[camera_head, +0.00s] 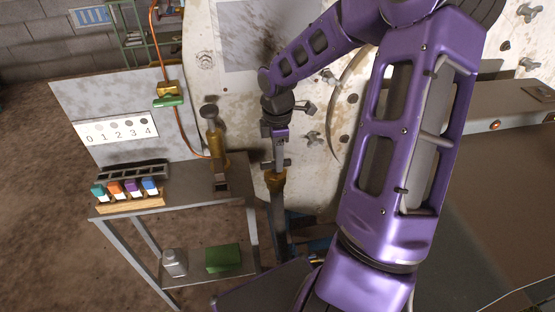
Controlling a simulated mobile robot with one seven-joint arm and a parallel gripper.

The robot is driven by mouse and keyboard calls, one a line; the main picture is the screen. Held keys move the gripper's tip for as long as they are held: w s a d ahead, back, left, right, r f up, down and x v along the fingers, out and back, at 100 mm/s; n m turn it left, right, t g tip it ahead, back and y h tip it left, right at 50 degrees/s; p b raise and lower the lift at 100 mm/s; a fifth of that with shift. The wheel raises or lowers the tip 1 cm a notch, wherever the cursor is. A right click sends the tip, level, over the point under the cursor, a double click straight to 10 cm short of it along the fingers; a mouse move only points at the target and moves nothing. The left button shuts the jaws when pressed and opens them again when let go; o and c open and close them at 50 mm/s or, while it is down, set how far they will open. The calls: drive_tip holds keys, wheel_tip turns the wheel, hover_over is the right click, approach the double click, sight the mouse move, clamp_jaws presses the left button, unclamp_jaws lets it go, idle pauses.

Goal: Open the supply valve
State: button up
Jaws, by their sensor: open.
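A valve (167,88) with a brass-coloured body sits on an orange pipe in front of a pale panel, at the upper left. Its green lever (170,101) lies roughly level, across the line of the pipe. No label shows it to be the supply valve. My gripper (276,163) hangs at the end of my purple arm, right of the valve and lower in the picture. It is open and apart from the lever. A brass-coloured fitting (276,182) on a dark upright shows just below the fingers; whether they touch it I cannot tell.
A grey metal table (190,183) holds a rack of coloured bottles (128,194) and a brass pump-like piece (215,145). A number plate marked 0 to 4 (118,130) is on the panel. A green box (223,258) and grey canister (174,263) sit below.

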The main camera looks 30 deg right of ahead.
drive_tip(key=shift+f, duration=0.15)
drive_tip(key=shift+c, duration=0.4)
clamp_jaws()
drive_tip(key=shift+m, duration=0.4)
drive_tip(key=m+p, duration=0.1)
drive_tip(key=m, duration=0.2)
drive_tip(key=shift+s+a+m, duration=0.1)
drive_tip(key=shift+m, duration=0.3)
drive_tip(key=m, duration=0.4)
drive_tip(key=shift+m, duration=0.3)
drive_tip(key=m, duration=0.4)
drive_tip(key=shift+s+a+b, duration=0.1)
drive_tip(key=shift+a+b, duration=0.05)
drive_tip(key=shift+b, duration=0.2)
drive_tip(key=m, duration=0.5)
drive_tip(key=shift+a, duration=0.1)
